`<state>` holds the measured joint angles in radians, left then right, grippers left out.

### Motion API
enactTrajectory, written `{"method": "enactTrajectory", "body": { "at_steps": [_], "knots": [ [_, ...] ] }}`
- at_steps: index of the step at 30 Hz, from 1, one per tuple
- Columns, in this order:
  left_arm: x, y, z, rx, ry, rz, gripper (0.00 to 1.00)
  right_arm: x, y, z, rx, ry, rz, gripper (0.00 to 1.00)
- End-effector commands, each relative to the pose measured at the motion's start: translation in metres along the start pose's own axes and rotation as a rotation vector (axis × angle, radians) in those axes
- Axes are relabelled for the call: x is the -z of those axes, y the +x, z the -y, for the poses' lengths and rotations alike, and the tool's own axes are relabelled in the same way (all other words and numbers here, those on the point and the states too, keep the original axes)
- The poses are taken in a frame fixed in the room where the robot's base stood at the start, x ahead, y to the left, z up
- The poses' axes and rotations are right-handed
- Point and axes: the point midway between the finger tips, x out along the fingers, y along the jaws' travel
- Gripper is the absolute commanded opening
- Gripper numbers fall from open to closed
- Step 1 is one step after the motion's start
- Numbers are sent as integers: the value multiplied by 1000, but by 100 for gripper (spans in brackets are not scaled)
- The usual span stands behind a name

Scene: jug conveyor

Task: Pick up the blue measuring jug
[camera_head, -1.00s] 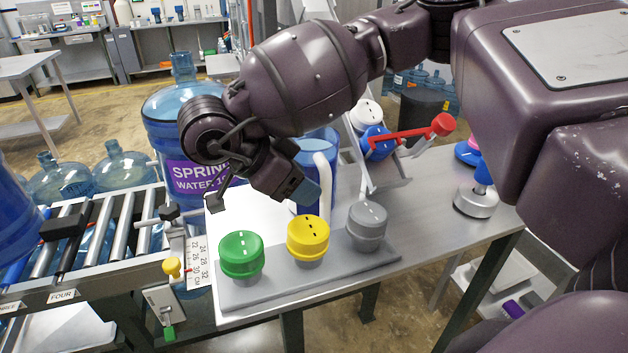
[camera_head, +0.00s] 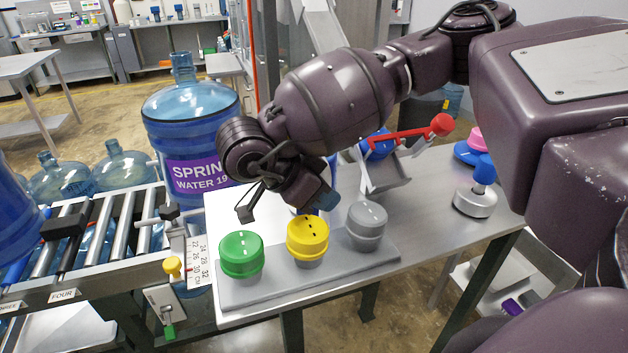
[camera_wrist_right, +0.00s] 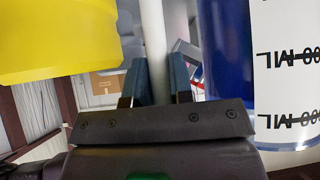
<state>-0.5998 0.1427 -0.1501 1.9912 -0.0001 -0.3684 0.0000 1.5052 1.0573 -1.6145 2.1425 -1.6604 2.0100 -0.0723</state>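The blue measuring jug stands by the grey rack behind the knobs. In the head view my right arm and gripper hide nearly all of it. In the right wrist view its blue wall (camera_wrist_right: 228,70) with ML markings is close on the right. Its white handle (camera_wrist_right: 153,35) runs between the two fingers of my right gripper (camera_wrist_right: 158,70), which also shows in the head view (camera_head: 322,198). The fingers lie close on both sides of the handle; whether they press on it I cannot tell. My left gripper is not in view.
A green knob (camera_head: 241,253), a yellow knob (camera_head: 307,238) and a grey knob (camera_head: 366,220) stand on the grey rack in front. A lever with a red handle (camera_head: 405,132) is behind. A roller conveyor (camera_head: 95,230) with large blue water bottles (camera_head: 190,125) is at the left.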

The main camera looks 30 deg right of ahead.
Motion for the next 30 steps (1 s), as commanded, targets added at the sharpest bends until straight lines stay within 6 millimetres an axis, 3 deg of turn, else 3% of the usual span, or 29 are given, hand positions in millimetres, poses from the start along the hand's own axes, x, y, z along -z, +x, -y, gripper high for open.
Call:
{"method": "enactTrajectory", "body": {
  "at_steps": [2,30],
  "knots": [
    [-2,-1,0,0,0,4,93,0,0,0,0,0,0,0],
    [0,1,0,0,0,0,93,0,0,0,0,-1,0,0]
  ]
}}
